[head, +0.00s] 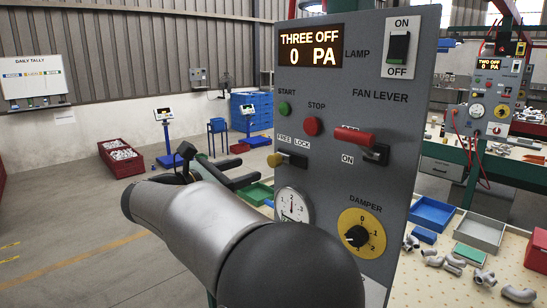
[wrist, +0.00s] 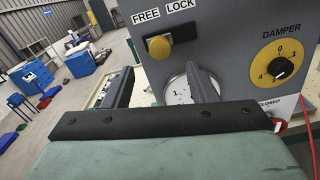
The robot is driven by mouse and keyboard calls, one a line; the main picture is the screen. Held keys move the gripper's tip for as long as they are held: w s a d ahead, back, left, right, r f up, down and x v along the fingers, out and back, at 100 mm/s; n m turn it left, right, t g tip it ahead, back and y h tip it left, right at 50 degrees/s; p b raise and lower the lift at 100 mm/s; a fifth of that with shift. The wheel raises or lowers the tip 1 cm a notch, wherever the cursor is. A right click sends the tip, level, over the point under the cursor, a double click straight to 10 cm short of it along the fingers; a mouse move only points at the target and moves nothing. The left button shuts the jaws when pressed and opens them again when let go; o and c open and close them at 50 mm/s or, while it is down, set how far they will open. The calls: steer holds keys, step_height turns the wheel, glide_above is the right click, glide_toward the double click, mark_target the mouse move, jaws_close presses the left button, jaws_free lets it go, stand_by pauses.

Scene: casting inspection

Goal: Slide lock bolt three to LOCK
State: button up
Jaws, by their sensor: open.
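The lock bolt's yellow knob (head: 274,160) sits on the grey panel marked THREE OFF (head: 330,90), beneath the FREE and LOCK labels. In the wrist view the knob (wrist: 159,47) is at the left, FREE end of its dark slot block (wrist: 185,30). My gripper (wrist: 160,70) is open and empty. Its two dark fingers point at the panel, and the knob shows just above and between their tips in the wrist view. The fingers look apart from the knob. In the head view my gripper (head: 238,174) is left of the knob, partly hidden behind my arm.
The panel also bears a green start button (head: 284,108), a red stop button (head: 312,126), a red fan lever (head: 353,136), a lamp switch (head: 398,47), a gauge (head: 292,206) and a yellow damper dial (head: 362,234). The gauge is just below the bolt.

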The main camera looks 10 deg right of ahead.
mark_target(271, 161)
steer(key=p+x, duration=0.2)
steer(key=x, duration=0.8)
steer(key=shift+w, duration=0.1)
